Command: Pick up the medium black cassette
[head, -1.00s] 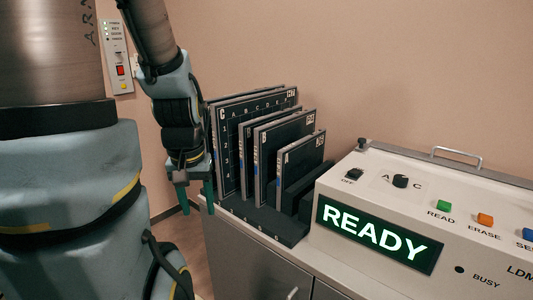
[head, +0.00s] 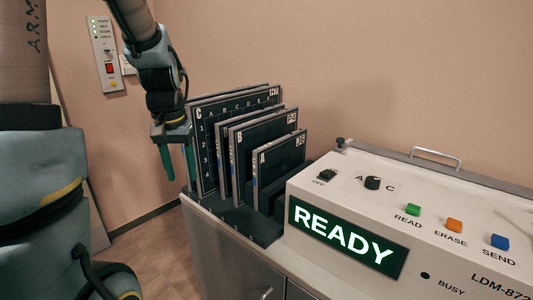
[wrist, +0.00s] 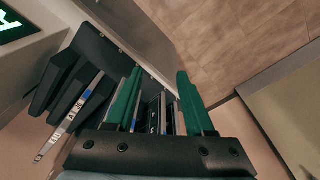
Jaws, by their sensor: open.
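The medium black cassette (head: 268,145), marked B, stands upright in the rack between a larger gridded cassette (head: 204,150) marked C and a smaller one (head: 283,160) marked A. My gripper (head: 172,160) is open and empty at the left end of the rack, beside the large cassette. In the wrist view, the green fingers of my gripper (wrist: 158,105) are spread apart, with dark cassette edges showing between and beyond them. I cannot tell which cassette lies between the fingers. A cassette with a white label (wrist: 76,115) shows left of them.
The dark rack (head: 240,225) sits on a cabinet. A beige console (head: 450,215) with a READY display (head: 345,238) stands close to its right. A wall is behind. Open floor (head: 150,250) lies to the left of the cabinet.

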